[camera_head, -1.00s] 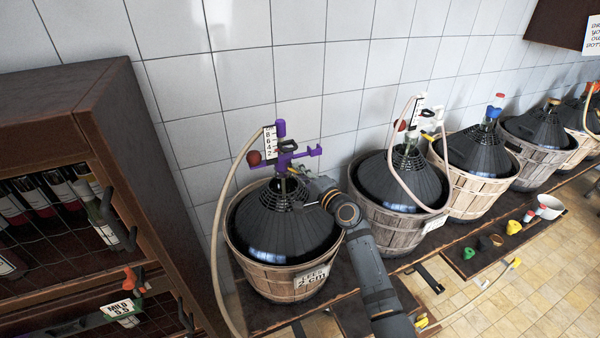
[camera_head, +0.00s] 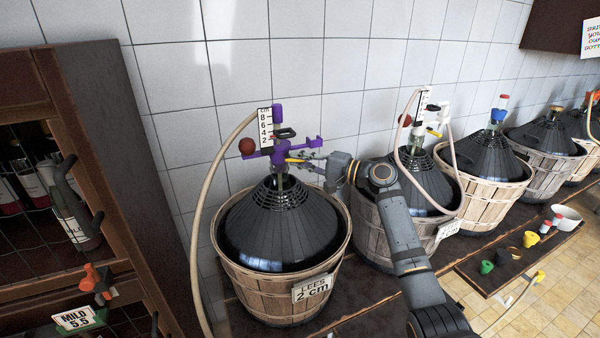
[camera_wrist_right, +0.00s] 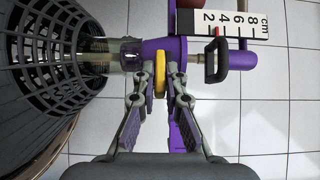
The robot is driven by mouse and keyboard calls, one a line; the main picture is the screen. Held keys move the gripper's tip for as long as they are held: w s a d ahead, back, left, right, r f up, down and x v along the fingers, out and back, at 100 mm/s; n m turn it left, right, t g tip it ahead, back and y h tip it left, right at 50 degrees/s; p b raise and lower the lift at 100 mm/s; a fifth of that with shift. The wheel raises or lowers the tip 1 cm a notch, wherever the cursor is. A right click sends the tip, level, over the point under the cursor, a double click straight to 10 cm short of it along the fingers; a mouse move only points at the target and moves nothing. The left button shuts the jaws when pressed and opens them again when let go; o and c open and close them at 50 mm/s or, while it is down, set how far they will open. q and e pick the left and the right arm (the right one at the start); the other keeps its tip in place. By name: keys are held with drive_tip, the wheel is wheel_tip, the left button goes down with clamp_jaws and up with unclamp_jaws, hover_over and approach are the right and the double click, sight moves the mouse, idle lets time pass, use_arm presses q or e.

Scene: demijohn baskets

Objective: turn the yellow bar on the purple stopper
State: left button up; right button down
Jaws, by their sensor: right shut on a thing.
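The purple stopper (camera_head: 266,152) sits in the neck of the nearest demijohn (camera_head: 280,228). The yellow bar (camera_head: 293,160) is on the stopper's near side; it also shows in the right wrist view (camera_wrist_right: 160,73), against the purple body (camera_wrist_right: 178,50). My right gripper (camera_head: 300,161) reaches in from the right at stopper height. In the right wrist view its fingertips (camera_wrist_right: 160,88) are shut on the yellow bar, one on each side. The fingers partly hide the purple side arm. My left gripper is in neither view now.
A centimetre scale (camera_head: 265,128), a dark red ball (camera_head: 246,146) and a pale hose (camera_head: 208,190) are close to the stopper. A wooden basket (camera_head: 250,288) holds the demijohn. More basketed demijohns stand to the right, a dark bottle cabinet (camera_head: 110,130) to the left.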

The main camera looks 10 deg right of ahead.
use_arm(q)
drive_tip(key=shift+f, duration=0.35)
use_arm(e)
drive_tip(key=shift+g, duration=0.3)
drive_tip(key=c, duration=1.4)
unclamp_jaws()
drive_tip(key=shift+d, duration=0.1)
drive_tip(key=v, duration=1.2)
drive_tip(key=shift+f, duration=0.15)
